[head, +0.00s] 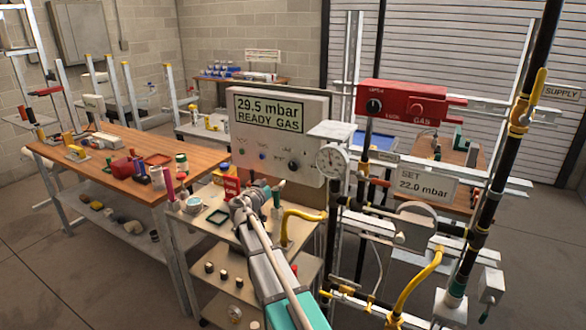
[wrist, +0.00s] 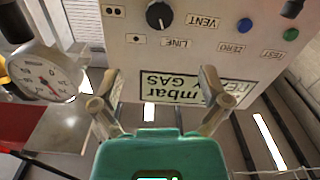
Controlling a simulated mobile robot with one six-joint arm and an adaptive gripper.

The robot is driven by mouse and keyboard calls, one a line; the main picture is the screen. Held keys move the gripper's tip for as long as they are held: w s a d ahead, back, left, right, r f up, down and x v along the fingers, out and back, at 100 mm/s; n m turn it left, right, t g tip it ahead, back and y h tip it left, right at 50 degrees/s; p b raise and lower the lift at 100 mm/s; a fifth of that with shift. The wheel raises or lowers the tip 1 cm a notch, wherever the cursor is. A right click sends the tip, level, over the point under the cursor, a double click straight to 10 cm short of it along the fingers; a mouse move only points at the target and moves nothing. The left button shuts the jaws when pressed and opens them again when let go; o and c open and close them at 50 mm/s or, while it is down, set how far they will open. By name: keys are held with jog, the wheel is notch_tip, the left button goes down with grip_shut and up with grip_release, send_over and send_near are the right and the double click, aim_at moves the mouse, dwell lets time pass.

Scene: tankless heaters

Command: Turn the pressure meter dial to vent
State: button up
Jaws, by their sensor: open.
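The pressure meter (head: 275,120) is a pale box whose screen reads 29.5 mbar READY GAS. Its black dial (head: 294,164) is low on the right of the face. In the wrist view the meter is upside down, with the dial (wrist: 160,15) at the top edge near the words VENT and LINE. I cannot tell surely which word its mark points at. My gripper (head: 266,188) is in front of and below the meter, left of the dial. In the wrist view my gripper (wrist: 160,80) is open and empty, fingers apart over the screen area, not on the dial.
A round gauge (head: 333,159) stands just right of the meter, with yellow hoses and black pipes (head: 480,200) further right. A red gas box (head: 402,101) is behind. Blue (wrist: 245,25) and green (wrist: 291,34) buttons share the face. A cluttered wooden table (head: 100,160) is left.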

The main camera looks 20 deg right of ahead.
aim_at(292, 166)
jog(key=shift+w+d, duration=0.1)
jog(key=x, duration=1.3)
jog(key=shift+w+d, duration=0.2)
jog(key=c, duration=1.1)
